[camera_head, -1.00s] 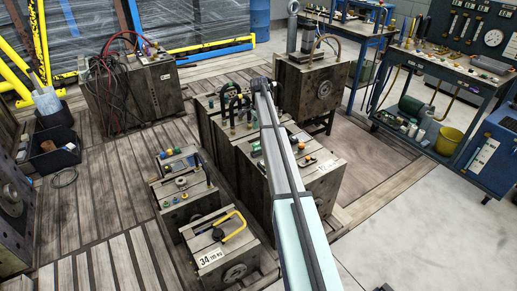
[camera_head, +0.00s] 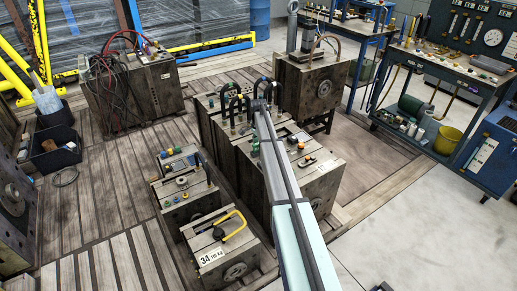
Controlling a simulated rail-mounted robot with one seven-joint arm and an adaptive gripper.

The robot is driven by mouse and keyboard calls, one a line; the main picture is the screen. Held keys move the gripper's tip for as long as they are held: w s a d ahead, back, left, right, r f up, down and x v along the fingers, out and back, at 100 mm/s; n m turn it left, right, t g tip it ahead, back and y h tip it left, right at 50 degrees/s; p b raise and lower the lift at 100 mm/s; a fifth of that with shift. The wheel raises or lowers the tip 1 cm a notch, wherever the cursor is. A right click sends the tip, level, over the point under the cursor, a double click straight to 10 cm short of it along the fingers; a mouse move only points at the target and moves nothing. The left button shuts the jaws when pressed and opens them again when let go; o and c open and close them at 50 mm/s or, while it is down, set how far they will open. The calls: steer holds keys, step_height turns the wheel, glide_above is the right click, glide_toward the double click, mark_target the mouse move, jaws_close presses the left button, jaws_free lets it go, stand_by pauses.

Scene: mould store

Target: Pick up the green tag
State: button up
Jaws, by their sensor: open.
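I cannot make out for sure which thing is the green tag. My gripper does not show; the arm's far end is a dark joint over the block's back edge.
Black hooped handles (camera_head: 236,103) stand at the back of the middle blocks. A front block (camera_head: 222,248) has a yellow handle (camera_head: 230,222) and a label reading 34. A cable-draped block (camera_head: 130,90) stands back left. A blue trolley (camera_head: 455,72) and yellow bucket (camera_head: 447,139) stand right, with clear floor before them.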

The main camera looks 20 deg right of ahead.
jaws_close()
steer(key=shift+r, duration=0.15)
step_height(320, 180, up, 20)
steer(key=b, duration=0.2)
stand_by(0.6)
stand_by(0.4)
